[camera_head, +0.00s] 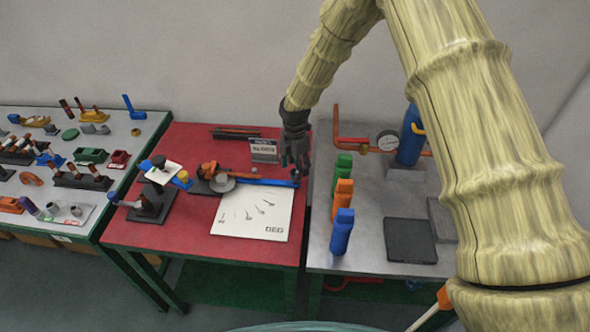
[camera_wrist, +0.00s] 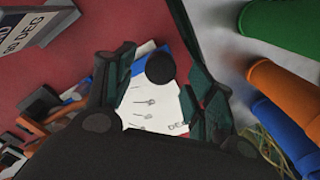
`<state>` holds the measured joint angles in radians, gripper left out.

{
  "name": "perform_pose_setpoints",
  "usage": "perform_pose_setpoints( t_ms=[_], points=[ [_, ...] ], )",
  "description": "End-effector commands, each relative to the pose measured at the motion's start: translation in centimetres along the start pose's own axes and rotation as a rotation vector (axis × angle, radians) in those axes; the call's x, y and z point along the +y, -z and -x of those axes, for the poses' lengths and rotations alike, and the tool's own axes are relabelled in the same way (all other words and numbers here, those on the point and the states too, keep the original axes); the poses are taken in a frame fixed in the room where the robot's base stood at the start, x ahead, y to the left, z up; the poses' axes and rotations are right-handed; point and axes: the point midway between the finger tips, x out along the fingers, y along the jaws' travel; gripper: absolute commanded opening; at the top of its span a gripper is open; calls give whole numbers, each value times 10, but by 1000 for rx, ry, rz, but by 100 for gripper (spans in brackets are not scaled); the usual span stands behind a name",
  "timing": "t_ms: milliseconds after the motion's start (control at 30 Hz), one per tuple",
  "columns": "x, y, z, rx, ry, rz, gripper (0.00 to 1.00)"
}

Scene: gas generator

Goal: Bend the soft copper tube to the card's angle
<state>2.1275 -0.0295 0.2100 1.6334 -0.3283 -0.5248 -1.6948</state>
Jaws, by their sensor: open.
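A tube bender with an orange part (camera_head: 209,170), a grey disc (camera_head: 222,184) and a long blue lever (camera_head: 265,182) stands on the red table. I cannot clearly tell the copper tube apart from the orange part. A white sheet (camera_head: 252,222) with angle marks and "DEG" lies in front of the lever. My gripper (camera_head: 295,168) points down at the lever's right end, open. In the wrist view, a dark round knob (camera_wrist: 160,68) shows between my spread fingers (camera_wrist: 158,85); contact cannot be told.
Green (camera_head: 342,170), orange (camera_head: 342,197) and blue (camera_head: 342,232) upright handles stand close right of my gripper on the grey table. A gauge (camera_head: 388,141) and blue cylinder (camera_head: 411,137) are behind. A black stand (camera_head: 152,204) is left. The red table's front left is clear.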

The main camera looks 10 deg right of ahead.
Motion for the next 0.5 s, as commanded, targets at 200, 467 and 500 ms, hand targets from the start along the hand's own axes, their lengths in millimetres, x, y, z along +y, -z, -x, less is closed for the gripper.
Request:
perform_pose_setpoints(
  t_ms=[200, 467, 500],
  points=[
    [-1, 0, -20, 0, 2, 1, 55],
    [0, 0, -29, 0, 1, 1, 55],
    [0, 0, -29, 0, 0, 1, 55]
  ],
)
